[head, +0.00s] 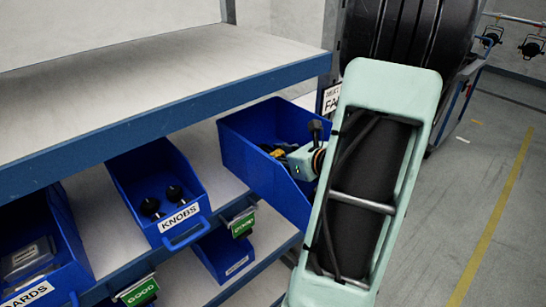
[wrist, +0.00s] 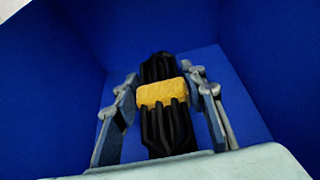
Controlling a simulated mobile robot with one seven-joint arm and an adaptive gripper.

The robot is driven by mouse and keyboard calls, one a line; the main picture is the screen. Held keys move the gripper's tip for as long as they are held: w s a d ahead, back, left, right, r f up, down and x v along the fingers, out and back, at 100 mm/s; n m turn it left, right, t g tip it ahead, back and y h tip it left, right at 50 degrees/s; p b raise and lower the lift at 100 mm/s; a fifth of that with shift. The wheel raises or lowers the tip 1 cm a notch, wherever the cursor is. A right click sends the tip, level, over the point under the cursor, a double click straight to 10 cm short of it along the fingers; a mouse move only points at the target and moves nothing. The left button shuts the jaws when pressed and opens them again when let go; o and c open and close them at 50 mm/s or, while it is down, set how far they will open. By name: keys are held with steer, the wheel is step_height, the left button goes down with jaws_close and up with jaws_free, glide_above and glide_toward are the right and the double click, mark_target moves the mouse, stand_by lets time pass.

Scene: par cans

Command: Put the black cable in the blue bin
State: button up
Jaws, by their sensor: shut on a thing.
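A black cable (wrist: 165,128), bundled with a yellow band, lies between the two fingers of my gripper (wrist: 160,76) in the wrist view. The fingers are shut on it at the band. The blue bin (head: 252,175) stands on the middle shelf in the head view. My gripper (head: 284,148) is inside its open top, with a bit of yellow showing there. Blue bin walls (wrist: 62,85) surround the cable in the wrist view. I cannot tell whether the cable touches the bin floor. My arm hides the bin's right part.
A blue KNOBS bin (head: 150,190) with black knobs stands left of the blue bin. Another blue bin (head: 38,245) with a label ending in ARDS is at far left. The blue-edged upper shelf (head: 190,105) overhangs them. A lower blue bin (head: 222,255) sits below.

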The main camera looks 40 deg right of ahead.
steer(key=shift+f, duration=0.4)
steer(key=o, duration=1.4)
steer(key=shift+f, duration=0.1)
steer(key=shift+r, duration=0.2)
steer(key=v, duration=0.7)
steer(key=shift+s, duration=0.3)
